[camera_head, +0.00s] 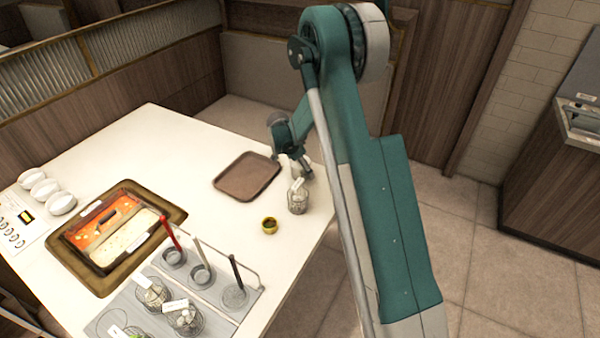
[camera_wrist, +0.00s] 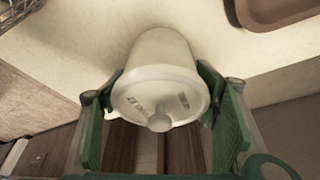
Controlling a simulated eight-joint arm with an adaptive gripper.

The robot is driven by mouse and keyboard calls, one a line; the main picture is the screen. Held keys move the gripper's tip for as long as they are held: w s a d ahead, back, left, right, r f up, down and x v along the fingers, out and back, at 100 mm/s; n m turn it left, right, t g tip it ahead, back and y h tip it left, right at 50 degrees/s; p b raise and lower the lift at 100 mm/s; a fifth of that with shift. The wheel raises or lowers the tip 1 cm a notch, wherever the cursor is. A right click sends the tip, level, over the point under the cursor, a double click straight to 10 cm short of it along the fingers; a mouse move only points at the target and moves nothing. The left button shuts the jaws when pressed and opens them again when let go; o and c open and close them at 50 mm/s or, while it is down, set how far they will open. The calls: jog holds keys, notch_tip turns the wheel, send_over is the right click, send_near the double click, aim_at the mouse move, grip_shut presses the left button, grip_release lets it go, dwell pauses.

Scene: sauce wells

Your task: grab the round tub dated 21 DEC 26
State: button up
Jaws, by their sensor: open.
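A round white tub (camera_wrist: 163,58) with a pale lid and a small knob fills the middle of the wrist view. Small dark print is on its lid, too blurred to read with certainty. My gripper (camera_wrist: 160,88) is open, with one green finger at each side of the tub near the lid. I cannot tell whether the fingers touch it. In the head view my gripper (camera_head: 300,170) is low at the table's right edge, and the tub is mostly hidden there by the gripper and a container in front.
A brown tray (camera_head: 247,177) lies left of my gripper. A wire container (camera_head: 298,201) with a white tag stands just in front. A small brass-coloured ring or cup (camera_head: 269,226), a food pan (camera_head: 110,230) and a rack with several containers (camera_head: 187,319) stand nearer and left.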

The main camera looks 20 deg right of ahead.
dwell(0.4)
jog(key=c, duration=1)
jog(key=shift+c, duration=0.2)
dwell(0.5)
